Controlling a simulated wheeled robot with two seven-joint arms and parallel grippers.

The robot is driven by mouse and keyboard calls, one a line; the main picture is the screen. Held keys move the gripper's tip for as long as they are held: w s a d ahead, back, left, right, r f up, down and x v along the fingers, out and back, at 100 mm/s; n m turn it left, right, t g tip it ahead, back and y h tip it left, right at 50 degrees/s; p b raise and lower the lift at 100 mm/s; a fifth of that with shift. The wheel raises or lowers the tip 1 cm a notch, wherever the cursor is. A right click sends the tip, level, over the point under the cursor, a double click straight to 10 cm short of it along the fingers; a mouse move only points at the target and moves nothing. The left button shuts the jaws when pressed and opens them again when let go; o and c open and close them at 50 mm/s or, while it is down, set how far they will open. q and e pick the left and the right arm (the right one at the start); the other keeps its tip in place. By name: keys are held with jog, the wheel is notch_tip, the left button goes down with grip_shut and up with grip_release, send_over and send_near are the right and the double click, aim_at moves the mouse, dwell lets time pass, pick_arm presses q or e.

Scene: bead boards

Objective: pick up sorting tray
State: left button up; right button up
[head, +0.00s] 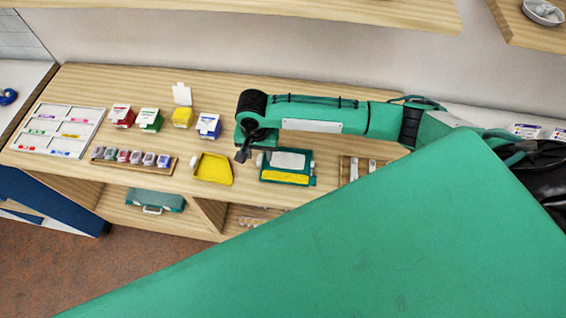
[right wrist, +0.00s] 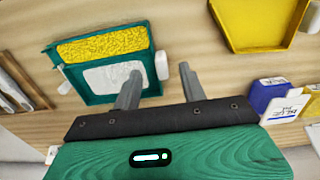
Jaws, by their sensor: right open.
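A green two-compartment tray (head: 263,178) lies on the wooden counter, one part yellow, the other whitish, with pale knobs at its sides. It also shows in the right wrist view (right wrist: 97,63), with grainy yellow filling in one part. A shallow yellow tapered tray (head: 213,169) lies left of it and looks empty; it shows at top right in the right wrist view (right wrist: 262,28). I cannot tell for certain which is the sorting tray. My right gripper (head: 243,153) is open above the counter between the two trays; its fingers (right wrist: 159,71) hold nothing. My left gripper is out of view.
Red (head: 122,116), green (head: 150,120), yellow (head: 183,116) and blue (head: 208,126) boxes stand behind. A wooden rack (head: 110,164) of small jars and a white sectioned board (head: 45,148) lie left. A wooden holder (head: 345,168) stands right. A shelf (head: 300,12) hangs above.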

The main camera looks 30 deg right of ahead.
aim_at(260, 159)
notch_tip(260, 159, down, 2)
jog(key=shift+w+d+f+p, duration=0.1)
jog(key=shift+w+f+p, duration=0.05)
jog(key=shift+p, duration=0.2)
jog(key=shift+f, duration=0.45)
jog(key=c, duration=0.7)
grip_shut()
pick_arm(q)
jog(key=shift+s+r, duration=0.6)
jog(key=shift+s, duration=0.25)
